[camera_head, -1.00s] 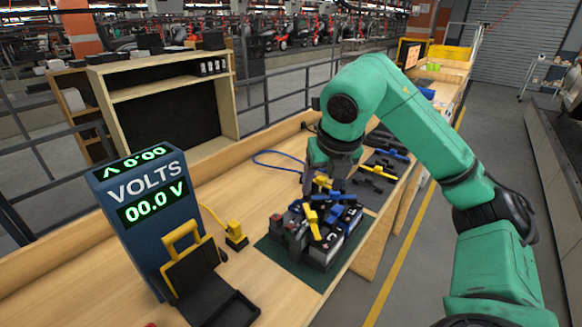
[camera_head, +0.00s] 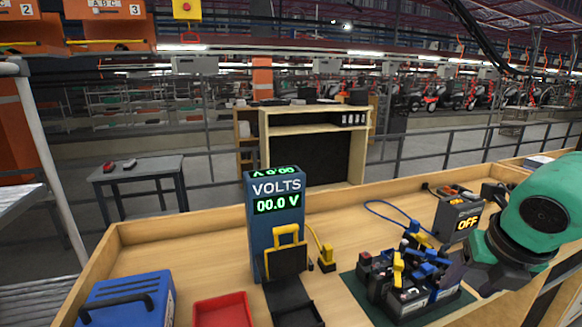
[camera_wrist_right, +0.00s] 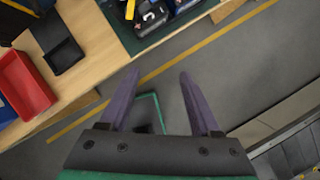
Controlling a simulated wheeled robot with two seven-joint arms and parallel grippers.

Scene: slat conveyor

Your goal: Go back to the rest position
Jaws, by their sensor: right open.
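My right arm reaches in from the right edge of the head view. The battery pack, with yellow and blue clamps on top, sits on a dark green mat (camera_head: 452,305). Part of the pack also shows at the top of the right wrist view (camera_wrist_right: 150,14). My left gripper is not in view.
A blue volts display (camera_head: 262,235) reading 00.0 V stands on the wooden bench (camera_head: 190,250). In front are a black tray (camera_head: 292,305), a red bin (camera_head: 222,310) and a blue case (camera_head: 130,300). A box reading OFF (camera_head: 460,219) stands behind the pack.

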